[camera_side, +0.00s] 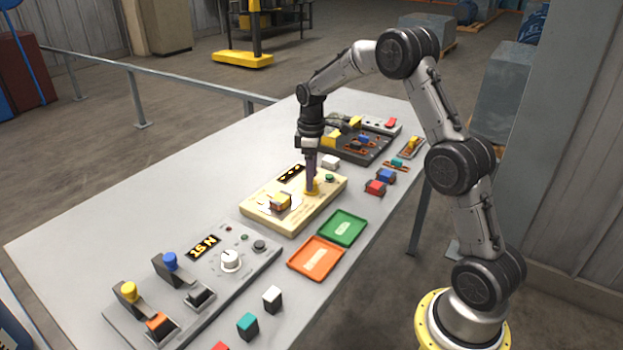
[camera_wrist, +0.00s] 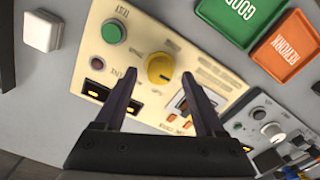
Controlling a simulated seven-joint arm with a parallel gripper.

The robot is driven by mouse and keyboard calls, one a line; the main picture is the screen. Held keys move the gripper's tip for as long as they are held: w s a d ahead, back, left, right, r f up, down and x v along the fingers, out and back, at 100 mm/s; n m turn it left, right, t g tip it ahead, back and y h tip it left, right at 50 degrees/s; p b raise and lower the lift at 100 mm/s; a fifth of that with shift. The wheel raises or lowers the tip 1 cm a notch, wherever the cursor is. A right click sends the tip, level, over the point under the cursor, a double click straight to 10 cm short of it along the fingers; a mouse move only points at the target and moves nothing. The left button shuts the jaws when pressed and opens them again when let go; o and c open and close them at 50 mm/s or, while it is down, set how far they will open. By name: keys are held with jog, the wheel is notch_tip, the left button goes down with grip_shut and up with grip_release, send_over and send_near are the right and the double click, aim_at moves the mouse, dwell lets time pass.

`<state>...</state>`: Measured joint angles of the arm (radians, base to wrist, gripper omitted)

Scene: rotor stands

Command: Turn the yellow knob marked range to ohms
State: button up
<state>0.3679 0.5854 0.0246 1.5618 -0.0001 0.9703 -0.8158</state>
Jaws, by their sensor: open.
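The yellow knob (camera_wrist: 160,68) is on a cream panel (camera_wrist: 205,72), with small printed labels around it that are too blurred to read surely. Which way the knob points is hard to tell. In the side view the knob (camera_side: 313,191) is partly hidden by my gripper (camera_side: 311,184), which points down over it. In the wrist view my gripper (camera_wrist: 159,76) is open, with one dark finger on each side of the knob's near edge. Gaps show between the fingers and the knob, and nothing is held.
On the cream panel are a green button (camera_wrist: 114,32), a red light (camera_wrist: 131,107) and a dark display (camera_wrist: 97,91). Green (camera_side: 342,228) and orange (camera_side: 316,258) trays lie beside it. A grey panel (camera_side: 215,267) with levers and a white knob stands nearer the camera.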

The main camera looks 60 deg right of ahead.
jog(key=shift+f, duration=0.75)
grip_shut()
